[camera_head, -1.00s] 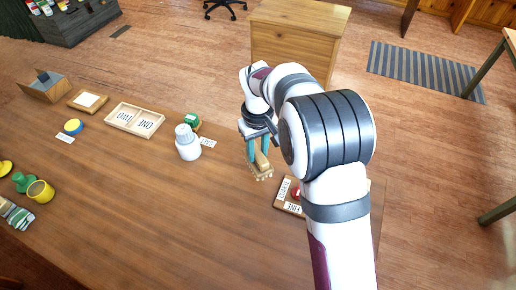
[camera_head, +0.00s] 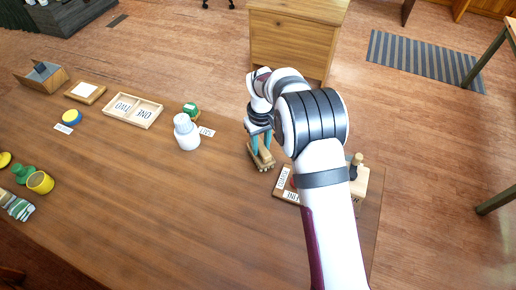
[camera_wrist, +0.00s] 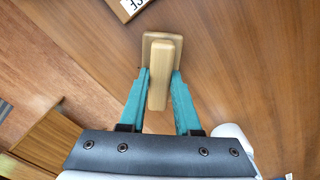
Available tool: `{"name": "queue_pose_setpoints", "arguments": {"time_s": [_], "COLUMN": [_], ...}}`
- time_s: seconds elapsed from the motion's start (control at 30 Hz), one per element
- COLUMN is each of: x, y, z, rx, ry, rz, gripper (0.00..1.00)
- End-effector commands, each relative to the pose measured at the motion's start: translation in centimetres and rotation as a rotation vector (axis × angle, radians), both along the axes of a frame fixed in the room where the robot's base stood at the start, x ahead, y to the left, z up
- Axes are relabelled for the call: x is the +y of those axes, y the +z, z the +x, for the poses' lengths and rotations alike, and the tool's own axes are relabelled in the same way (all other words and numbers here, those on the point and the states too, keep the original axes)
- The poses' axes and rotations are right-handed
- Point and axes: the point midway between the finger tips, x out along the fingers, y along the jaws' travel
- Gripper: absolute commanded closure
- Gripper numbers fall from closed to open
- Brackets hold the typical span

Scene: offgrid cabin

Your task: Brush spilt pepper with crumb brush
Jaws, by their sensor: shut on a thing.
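My gripper (camera_head: 262,146) is shut on the crumb brush (camera_head: 265,158), a pale wooden brush with a block head and a handle. It holds the brush low over the right part of the wooden table. In the wrist view, the teal fingers of my gripper (camera_wrist: 158,90) clasp the handle of the brush (camera_wrist: 164,52) from both sides. The bristles are hidden there. I cannot tell whether they touch the table. No spilt pepper can be made out in either view.
A lettered wooden tray (camera_head: 279,190) lies just right of the brush, partly behind my arm. The table's front middle is clear.

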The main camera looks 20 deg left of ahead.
Motion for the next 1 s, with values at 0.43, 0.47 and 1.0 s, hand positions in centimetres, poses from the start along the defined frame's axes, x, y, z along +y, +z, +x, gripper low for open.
{"name": "queue_pose_setpoints", "arguments": {"time_s": [0.43,0.47,1.0], "x": [0.0,0.0,0.0], "y": [0.0,-0.1,-0.1], "z": [4.1,4.3,-0.6], "rx": [-0.001,-0.001,0.002], "ry": [-0.001,-0.001,0.001], "rz": [0.001,0.001,-0.001], "gripper": [1.00,1.00,1.00]}}
